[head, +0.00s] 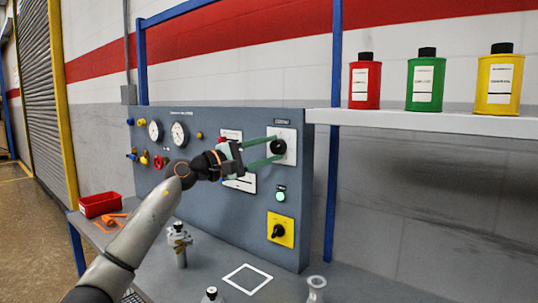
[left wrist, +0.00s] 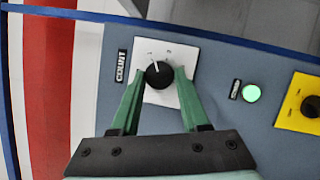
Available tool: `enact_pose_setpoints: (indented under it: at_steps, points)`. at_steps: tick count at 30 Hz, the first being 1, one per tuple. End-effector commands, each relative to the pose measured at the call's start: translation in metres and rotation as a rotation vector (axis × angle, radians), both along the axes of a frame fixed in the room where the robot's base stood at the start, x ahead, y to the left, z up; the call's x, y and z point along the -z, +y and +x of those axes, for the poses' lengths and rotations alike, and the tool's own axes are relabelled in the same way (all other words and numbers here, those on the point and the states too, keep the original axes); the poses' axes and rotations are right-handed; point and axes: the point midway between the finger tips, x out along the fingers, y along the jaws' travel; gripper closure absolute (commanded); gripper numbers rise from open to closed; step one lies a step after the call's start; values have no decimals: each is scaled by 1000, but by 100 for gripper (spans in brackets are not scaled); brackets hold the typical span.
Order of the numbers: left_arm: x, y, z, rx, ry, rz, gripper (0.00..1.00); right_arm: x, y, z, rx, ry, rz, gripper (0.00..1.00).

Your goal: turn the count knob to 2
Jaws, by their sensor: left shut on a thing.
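The count knob (head: 278,146) is a round black knob on a white square plate near the top right of the grey panel. In the left wrist view the knob (left wrist: 159,74) shows a white pointer line, and the label COUNT (left wrist: 121,66) stands beside its plate. My left gripper (head: 276,150) has its green fingers on either side of the knob, shut on it. The plate's marks are too small to read, and part of the plate is hidden by the fingers. My right gripper is not in view.
A lit green button (head: 280,194) and a yellow plate with a black knob (head: 281,229) sit below on the panel. Gauges (head: 179,133) and valves are at its left. A shelf (head: 430,122) with red, green and yellow bottles juts out at right. Glassware (head: 316,289) stands on the bench.

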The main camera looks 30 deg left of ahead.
Motion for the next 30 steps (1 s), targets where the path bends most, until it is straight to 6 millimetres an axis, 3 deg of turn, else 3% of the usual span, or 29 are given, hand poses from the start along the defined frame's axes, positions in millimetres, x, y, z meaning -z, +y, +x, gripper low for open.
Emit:
enact_pose_setpoints:
  at_steps: [15, 30]
  points:
    - [-8, 1, 0, -2, -36, 449, 100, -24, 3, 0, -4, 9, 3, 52]
    - [-7, 1, 0, -3, -53, 637, 100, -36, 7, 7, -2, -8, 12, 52]
